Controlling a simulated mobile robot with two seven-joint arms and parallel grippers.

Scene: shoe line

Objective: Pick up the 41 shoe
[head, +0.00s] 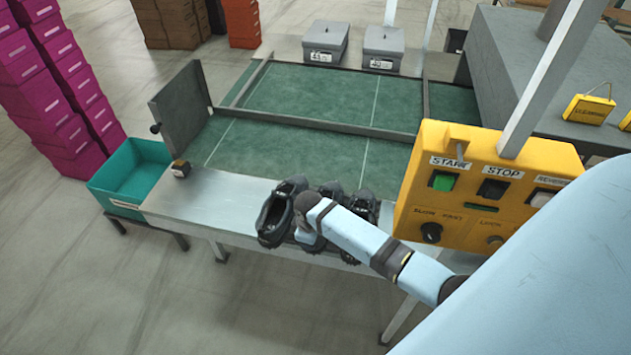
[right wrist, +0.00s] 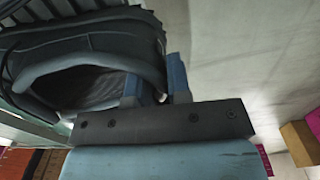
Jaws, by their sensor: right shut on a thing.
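Dark shoes stand in a row at the front edge of the metal table: a left one (head: 277,219), a middle one (head: 308,238) and a right one (head: 365,207). I cannot read a size on any of them. My right arm reaches over the row from the right, with its hand above the left and middle shoes; its fingers are hidden in the head view. In the right wrist view my right gripper (right wrist: 165,85) is shut on the collar of a dark shoe (right wrist: 82,45). I cannot tell surely which shoe it is. My left gripper is not in view.
Grey boxes labelled 41 (head: 325,43) and 40 (head: 383,48) stand behind the green conveyor (head: 290,145). A yellow control panel (head: 470,185) stands right of the shoes.

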